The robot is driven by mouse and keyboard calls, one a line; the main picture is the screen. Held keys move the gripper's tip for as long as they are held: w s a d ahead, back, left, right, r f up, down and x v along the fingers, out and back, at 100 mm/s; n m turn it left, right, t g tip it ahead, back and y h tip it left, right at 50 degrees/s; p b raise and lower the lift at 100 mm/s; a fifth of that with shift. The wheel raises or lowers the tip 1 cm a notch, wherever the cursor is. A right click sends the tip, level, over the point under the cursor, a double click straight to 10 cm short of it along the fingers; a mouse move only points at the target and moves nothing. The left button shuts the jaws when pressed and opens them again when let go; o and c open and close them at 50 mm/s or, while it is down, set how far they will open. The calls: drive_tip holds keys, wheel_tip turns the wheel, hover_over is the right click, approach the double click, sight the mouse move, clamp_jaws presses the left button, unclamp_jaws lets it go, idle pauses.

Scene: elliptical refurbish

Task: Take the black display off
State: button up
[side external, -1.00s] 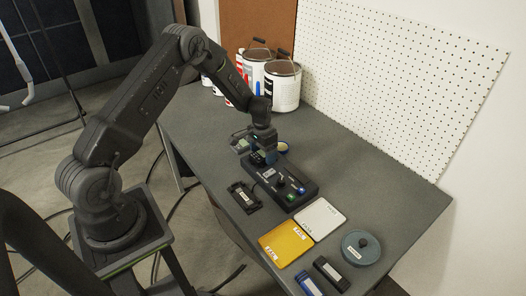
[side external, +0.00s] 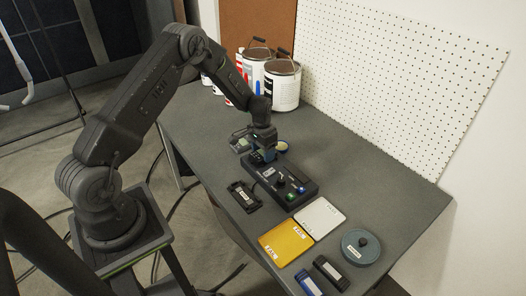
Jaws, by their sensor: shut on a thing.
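My gripper (side external: 264,155) points down over the far end of a dark console (side external: 297,197) with small labels, a lever and green and blue parts on top. My gripper is shut on a small black piece, which looks like the black display (side external: 257,157). The piece is mostly hidden by my fingers, and I cannot tell whether it still touches the console. A black bracket-like part (side external: 244,196) lies on the table to the left of the console.
A yellow tray (side external: 280,243), a white tray (side external: 321,217), a round teal lidded thing (side external: 361,247), and blue (side external: 308,283) and black (side external: 331,272) blocks lie at the near side. Paint cans (side external: 283,84) stand at the back by the pegboard (side external: 400,80). The right table area is clear.

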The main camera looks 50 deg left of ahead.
drive_tip(key=shift+r, duration=0.1)
drive_tip(key=shift+r, duration=2.45)
